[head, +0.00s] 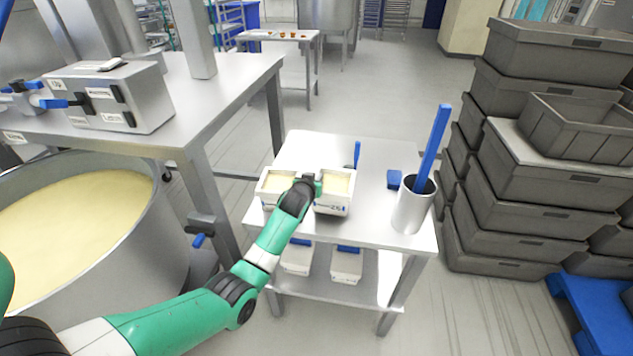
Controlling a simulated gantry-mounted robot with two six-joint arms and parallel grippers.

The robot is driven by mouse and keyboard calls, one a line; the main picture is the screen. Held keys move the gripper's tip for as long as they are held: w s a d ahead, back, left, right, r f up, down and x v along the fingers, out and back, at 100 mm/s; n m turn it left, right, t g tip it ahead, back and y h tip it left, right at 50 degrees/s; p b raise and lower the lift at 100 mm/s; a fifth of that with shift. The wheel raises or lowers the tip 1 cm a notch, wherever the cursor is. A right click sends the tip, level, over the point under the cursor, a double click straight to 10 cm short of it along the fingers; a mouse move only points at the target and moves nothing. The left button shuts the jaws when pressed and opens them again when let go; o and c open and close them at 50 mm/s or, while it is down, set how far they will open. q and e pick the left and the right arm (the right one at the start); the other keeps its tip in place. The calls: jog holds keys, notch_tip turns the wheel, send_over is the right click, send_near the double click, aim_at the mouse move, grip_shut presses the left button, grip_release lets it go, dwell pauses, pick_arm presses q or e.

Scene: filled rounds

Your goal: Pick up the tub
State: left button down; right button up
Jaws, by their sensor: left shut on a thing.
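The fingertips are mostly hidden, and I cannot tell whether that tub is clear of the tabletop. My right gripper is not in view.
A white cylinder (411,211) holding a tall blue tool stands on the table's right, near a blue block (394,179). Two more tubs (346,265) are on the lower shelf. Stacked grey crates (530,180) stand right; a large vat (75,225) stands left.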

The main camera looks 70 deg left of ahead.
pick_arm(q)
jog(key=s+d+r+p, duration=0.1)
jog(key=r, duration=0.1)
jog(key=s+d+r+p, duration=0.1)
jog(key=r+p, duration=0.1)
jog(key=s+d+r+p, duration=0.1)
jog(key=r, duration=0.2)
jog(key=shift+s, duration=0.1)
jog(key=s+p+v, duration=0.1)
jog(key=p+v, duration=0.7)
jog(key=v, duration=0.2)
jog(key=shift+a+f, duration=0.25)
jog(key=shift+a, duration=0.15)
